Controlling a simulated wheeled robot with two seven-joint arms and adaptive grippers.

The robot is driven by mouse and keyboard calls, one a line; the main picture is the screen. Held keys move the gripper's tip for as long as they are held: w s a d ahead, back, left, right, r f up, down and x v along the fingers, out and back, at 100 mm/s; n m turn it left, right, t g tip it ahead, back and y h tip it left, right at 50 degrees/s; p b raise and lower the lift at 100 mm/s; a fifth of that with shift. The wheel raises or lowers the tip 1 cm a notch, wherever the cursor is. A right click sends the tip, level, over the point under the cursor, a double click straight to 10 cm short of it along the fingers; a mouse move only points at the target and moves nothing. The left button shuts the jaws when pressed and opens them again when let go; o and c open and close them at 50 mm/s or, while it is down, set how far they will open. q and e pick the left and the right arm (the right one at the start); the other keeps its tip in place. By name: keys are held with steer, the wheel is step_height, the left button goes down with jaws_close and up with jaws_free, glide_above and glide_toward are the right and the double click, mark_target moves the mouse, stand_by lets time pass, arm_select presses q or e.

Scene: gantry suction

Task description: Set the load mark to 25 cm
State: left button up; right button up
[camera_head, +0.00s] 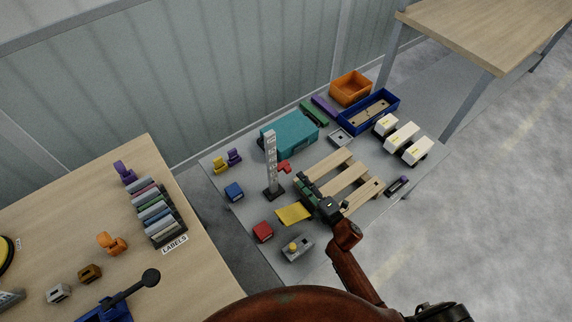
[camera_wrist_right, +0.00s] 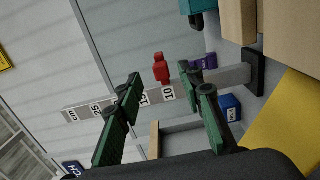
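The upright grey scale post (camera_head: 270,152) stands on a dark base on the grey table. A red load mark (camera_head: 284,167) sticks out from its right side, low on the post. The red mark (camera_wrist_right: 161,68) shows there by the 10 and 15 labels. My right gripper (camera_head: 302,183) is just right of the post, its green fingers pointing at it. In the wrist view the gripper (camera_wrist_right: 160,75) is open, the mark between its fingertips, apart from both. My left gripper is out of view.
Right of the post lies a wooden pallet (camera_head: 338,171); behind is a teal case (camera_head: 290,133). A yellow sheet (camera_head: 294,214), a red block (camera_head: 262,231) and a grey button box (camera_head: 297,248) are in front. A blue block (camera_head: 234,192) is left.

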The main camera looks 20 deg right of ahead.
mark_target(290, 171)
steer(key=x, duration=0.3)
steer(key=a+b+x, duration=0.1)
steer(key=x, duration=0.2)
steer(key=shift+a, duration=0.2)
steer(key=shift+w+a, duration=0.25)
steer(key=shift+w, duration=0.35)
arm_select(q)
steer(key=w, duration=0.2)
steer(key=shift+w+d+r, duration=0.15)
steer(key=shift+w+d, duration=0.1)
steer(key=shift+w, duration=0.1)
arm_select(e)
steer(key=shift+c, duration=0.2)
steer(key=shift+d, duration=0.1)
jaws_close()
